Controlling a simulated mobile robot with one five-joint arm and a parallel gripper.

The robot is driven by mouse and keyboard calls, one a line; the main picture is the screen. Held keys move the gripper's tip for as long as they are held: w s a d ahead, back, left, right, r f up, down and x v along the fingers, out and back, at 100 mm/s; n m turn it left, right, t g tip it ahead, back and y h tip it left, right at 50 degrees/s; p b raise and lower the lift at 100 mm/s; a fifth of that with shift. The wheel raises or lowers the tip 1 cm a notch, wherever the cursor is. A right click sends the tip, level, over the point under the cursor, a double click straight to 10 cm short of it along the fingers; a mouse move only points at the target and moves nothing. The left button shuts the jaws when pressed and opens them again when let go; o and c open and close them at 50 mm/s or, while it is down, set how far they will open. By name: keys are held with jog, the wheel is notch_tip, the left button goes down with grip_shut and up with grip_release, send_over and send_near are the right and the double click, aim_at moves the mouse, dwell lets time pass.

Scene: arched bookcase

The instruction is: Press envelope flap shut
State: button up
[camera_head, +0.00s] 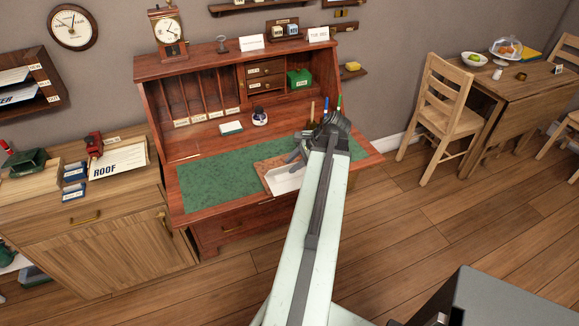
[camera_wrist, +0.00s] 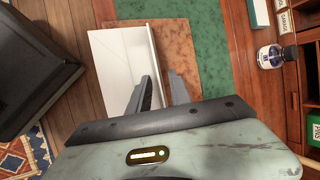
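A white envelope (camera_wrist: 117,52) lies on a brown board (camera_wrist: 178,48) on the desk's green writing surface. In the wrist view a narrow pale strip (camera_wrist: 155,52), which looks like the flap, runs along the envelope's right edge and stands up or folds at an angle I cannot tell. My gripper (camera_wrist: 160,88) is over that edge, fingers apart, one on each side of the strip; whether they touch is unclear. In the head view the envelope (camera_head: 287,179) shows left of my arm, which hides part of it and the gripper (camera_head: 300,152).
The wooden desk (camera_head: 215,231) has upright slots and drawers behind the green mat (camera_head: 215,186). An ink bottle (camera_head: 260,117) and a small white pad (camera_head: 231,128) stand on it. Pens (camera_head: 325,104) stand by my wrist. A cabinet (camera_head: 105,230) is left, a chair (camera_head: 443,115) right.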

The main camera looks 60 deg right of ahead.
jog(key=p+v, duration=0.5)
jog(key=v, duration=0.2)
jog(key=shift+r+p, duration=0.15)
jog(key=shift+p, duration=0.15)
jog(key=shift+s, duration=0.1)
